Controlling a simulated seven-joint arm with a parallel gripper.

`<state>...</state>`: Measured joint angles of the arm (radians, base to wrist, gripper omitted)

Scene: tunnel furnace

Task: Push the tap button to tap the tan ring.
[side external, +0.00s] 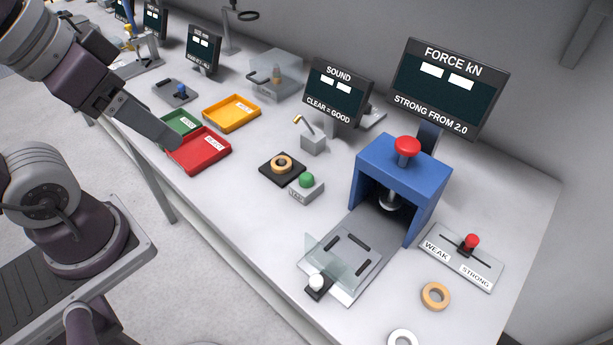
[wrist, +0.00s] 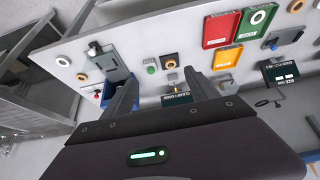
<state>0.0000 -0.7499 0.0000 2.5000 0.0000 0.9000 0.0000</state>
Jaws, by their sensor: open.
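A tan ring (side external: 282,164) lies on a black square pad in the side view. The wrist view also shows the ring (wrist: 170,62). Right beside the pad is a small grey box with a green tap button (side external: 306,180), which also shows in the wrist view (wrist: 151,69). My gripper (side external: 174,143) is by the red and green trays in the side view, apart from the button and left of it. In the wrist view my gripper (wrist: 165,85) has its two fingers spread with nothing between them.
A red tray (side external: 204,158) and a yellow tray (side external: 240,118) stand left of the pad. A blue press (side external: 366,179) with a red knob stands to the right. A second tan ring (side external: 435,295) and a white ring (side external: 402,338) lie near the front right. A sound display (side external: 338,92) stands behind.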

